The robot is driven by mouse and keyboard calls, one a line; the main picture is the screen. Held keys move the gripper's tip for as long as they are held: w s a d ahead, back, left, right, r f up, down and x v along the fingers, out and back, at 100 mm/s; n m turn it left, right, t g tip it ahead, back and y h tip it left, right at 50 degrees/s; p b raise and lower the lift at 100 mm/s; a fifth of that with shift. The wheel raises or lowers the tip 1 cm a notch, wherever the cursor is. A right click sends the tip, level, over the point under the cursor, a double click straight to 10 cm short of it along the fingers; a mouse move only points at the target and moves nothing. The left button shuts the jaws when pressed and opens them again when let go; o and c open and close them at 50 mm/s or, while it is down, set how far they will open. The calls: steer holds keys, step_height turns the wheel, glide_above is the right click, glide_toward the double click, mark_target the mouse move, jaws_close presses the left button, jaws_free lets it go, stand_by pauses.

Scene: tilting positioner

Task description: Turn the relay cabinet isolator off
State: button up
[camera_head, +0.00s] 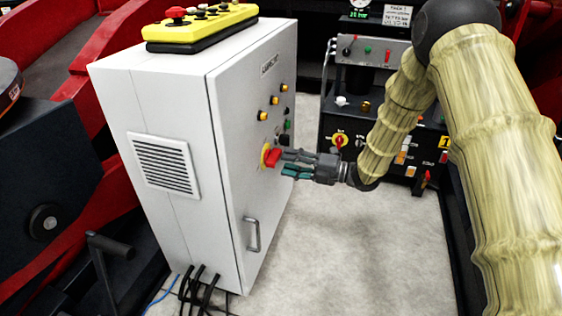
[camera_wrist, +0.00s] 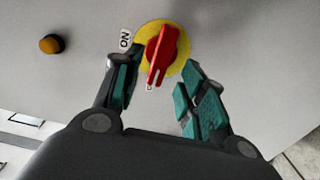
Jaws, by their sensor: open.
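The relay cabinet (camera_head: 225,150) is a white box with a door on its right face. Its isolator (camera_head: 271,158) is a red rotary handle on a yellow plate, on that door. In the wrist view the red handle (camera_wrist: 162,55) stands nearly upright in the picture, tilted slightly, with an "ON" label at its upper left and another label partly hidden below it. My gripper (camera_head: 287,163) is at the door, its fingers pointing at the isolator. In the wrist view my gripper (camera_wrist: 157,88) is open, with one teal-padded finger on each side below the handle. I cannot tell whether either touches it.
Amber lamps (camera_head: 262,115) sit above the isolator and a door handle (camera_head: 252,234) below it. A yellow pendant box (camera_head: 200,24) lies on the cabinet top. A black panel with another red-and-yellow switch (camera_head: 339,141) stands behind my arm. Cables leave the cabinet's base. The floor (camera_head: 340,250) to the right is clear.

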steer(key=v, duration=0.8)
steer(key=s+d+f+m+t+h, duration=0.15)
steer(key=s+f+m+h, duration=0.35)
steer(key=f+m, duration=0.55)
steer(key=s+d+f+m+t+h, duration=0.15)
steer(key=s+f+m+h, duration=0.4)
steer(key=f, duration=0.75)
steer(key=s+d+f+m+g+h, duration=0.2)
steer(key=s+f+m, duration=0.25)
steer(key=s, duration=0.45)
steer(key=s+d+f+m+g+h, duration=0.2)
steer(key=s+f+m, duration=0.25)
steer(key=s, duration=0.45)
steer(key=s+d+f+m+g+h, duration=0.2)
steer(key=s+f+m, duration=0.25)
steer(key=s, duration=0.55)
steer(key=s+d+r+m+g+p, duration=0.1)
steer(key=s+m, duration=0.1)
steer(key=s, duration=0.2)
steer(key=s+d+r+m+g, duration=0.1)
steer(key=s+m+g, duration=0.1)
steer(key=s, duration=0.3)
step_height(320, 180, up, 30)
steer(key=p, duration=2.9)
steer(key=shift+w+h+p, duration=0.3)
steer(key=shift+h+p, duration=0.05)
